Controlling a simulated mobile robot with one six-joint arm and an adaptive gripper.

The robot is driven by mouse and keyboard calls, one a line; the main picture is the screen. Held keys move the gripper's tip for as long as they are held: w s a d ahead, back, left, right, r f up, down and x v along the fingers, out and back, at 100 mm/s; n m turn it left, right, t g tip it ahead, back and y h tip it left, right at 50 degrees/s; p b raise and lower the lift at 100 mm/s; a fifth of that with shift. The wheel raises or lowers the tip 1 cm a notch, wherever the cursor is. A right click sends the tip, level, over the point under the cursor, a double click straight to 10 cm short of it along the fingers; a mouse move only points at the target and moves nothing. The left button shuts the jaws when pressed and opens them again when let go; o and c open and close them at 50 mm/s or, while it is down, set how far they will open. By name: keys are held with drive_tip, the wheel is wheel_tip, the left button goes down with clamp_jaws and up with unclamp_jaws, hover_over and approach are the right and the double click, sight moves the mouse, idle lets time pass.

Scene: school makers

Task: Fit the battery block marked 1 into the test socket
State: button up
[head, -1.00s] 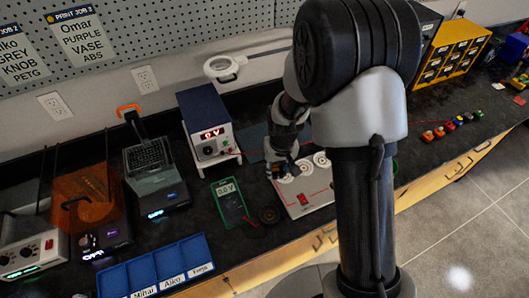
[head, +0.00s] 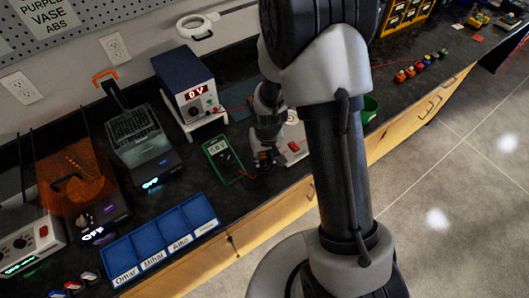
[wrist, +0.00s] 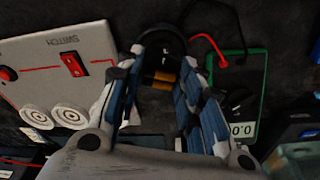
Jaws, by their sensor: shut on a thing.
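My gripper (wrist: 163,58) is shut on a small dark block with orange bands (wrist: 160,78), which I take for the battery block. Its number mark cannot be read. In the head view my gripper (head: 263,158) is low over the bench, just right of the multimeter. A round black piece (wrist: 166,36), probably the test socket, lies beyond the fingertips in the wrist view. The block and fingers partly cover it, so I cannot tell whether the block touches it.
The green-edged multimeter (head: 222,160) lies left of my gripper, with leads near it. A white switch board (wrist: 60,70) with a red switch and round pads is on the other side. A blue labelled tray (head: 160,240) and a power supply (head: 190,92) stand nearby.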

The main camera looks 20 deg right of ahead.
sight(266, 163)
drive_tip(key=shift+f+b, duration=0.35)
drive_tip(key=shift+f, duration=0.4)
drive_tip(key=shift+f+b, duration=0.6)
idle(1.0)
drive_tip(key=o, duration=0.8)
wheel_tip(266, 163, up, 11)
drive_tip(key=s+p, duration=0.1)
drive_tip(key=p, duration=0.7)
drive_tip(key=shift+s, duration=0.4)
